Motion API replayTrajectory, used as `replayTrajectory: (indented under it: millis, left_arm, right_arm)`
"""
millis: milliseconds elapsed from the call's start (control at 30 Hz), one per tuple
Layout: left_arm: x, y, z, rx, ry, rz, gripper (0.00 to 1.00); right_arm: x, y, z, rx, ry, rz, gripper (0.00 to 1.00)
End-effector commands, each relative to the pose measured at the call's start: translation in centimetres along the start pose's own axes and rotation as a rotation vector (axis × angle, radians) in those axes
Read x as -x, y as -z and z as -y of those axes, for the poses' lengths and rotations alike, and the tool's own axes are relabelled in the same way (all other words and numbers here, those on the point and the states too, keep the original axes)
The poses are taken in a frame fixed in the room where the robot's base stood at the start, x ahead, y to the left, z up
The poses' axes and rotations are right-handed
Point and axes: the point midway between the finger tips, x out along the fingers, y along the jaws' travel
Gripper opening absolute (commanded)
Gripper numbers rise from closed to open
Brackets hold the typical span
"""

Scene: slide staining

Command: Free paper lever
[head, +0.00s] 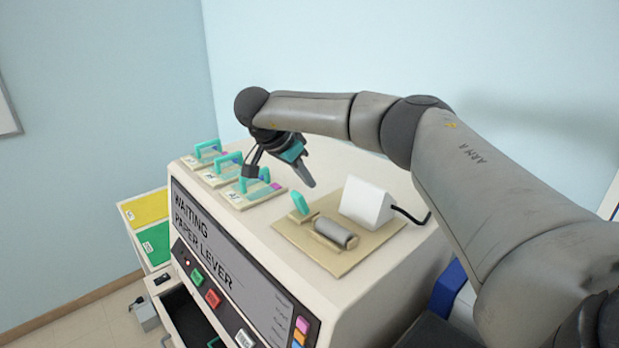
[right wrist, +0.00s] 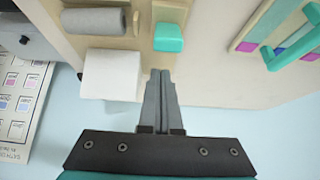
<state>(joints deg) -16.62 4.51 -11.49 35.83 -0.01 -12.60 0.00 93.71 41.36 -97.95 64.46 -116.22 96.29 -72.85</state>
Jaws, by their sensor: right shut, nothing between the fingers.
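The paper lever, a small teal tab (head: 301,204), stands on a tan plate (head: 375,243) on top of the white machine, beside a grey roller (head: 337,233) and a white block (head: 366,202). In the right wrist view the teal lever (right wrist: 168,37) is just beyond my fingertips, with a gap between. My right gripper (head: 310,184) is shut and empty, above the machine top close to the lever. It also shows in the right wrist view (right wrist: 161,73), fingers together. The lever's base is partly hidden. My left gripper is not in view.
Several slide stations with teal handles (head: 254,180) line the machine's left side. The front screen (head: 222,245) reads "WAITING PAPER LEVER", with green and red buttons (head: 212,298) below. Yellow and green panels (head: 150,208) stand at left.

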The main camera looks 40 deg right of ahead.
Motion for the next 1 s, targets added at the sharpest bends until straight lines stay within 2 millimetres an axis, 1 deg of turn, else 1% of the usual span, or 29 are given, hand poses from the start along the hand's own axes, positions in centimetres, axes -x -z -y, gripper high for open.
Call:
replayTrajectory:
  millis: [33,167,500,633,767,1000]
  left_arm:
    - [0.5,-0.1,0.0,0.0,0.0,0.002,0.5]
    - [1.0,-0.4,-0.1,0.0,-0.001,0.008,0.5]
    - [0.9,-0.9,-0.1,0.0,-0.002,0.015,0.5]
    - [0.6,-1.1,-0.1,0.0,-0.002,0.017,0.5]
    - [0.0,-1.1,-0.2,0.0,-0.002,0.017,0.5]
    - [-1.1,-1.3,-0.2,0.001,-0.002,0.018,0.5]
  right_arm:
    - [0.4,0.3,0.0,0.0,0.0,0.0,0.0]
    - [0.7,0.5,0.0,0.0,0.0,0.0,0.0]
    - [0.6,0.4,0.0,0.0,0.0,0.001,0.0]
    - [1.5,0.3,0.1,-0.001,0.003,0.001,0.0]
    - [3.7,0.3,0.1,0.001,0.006,0.0,0.0]
    - [9.6,0.3,0.1,0.0,0.006,-0.001,0.0]
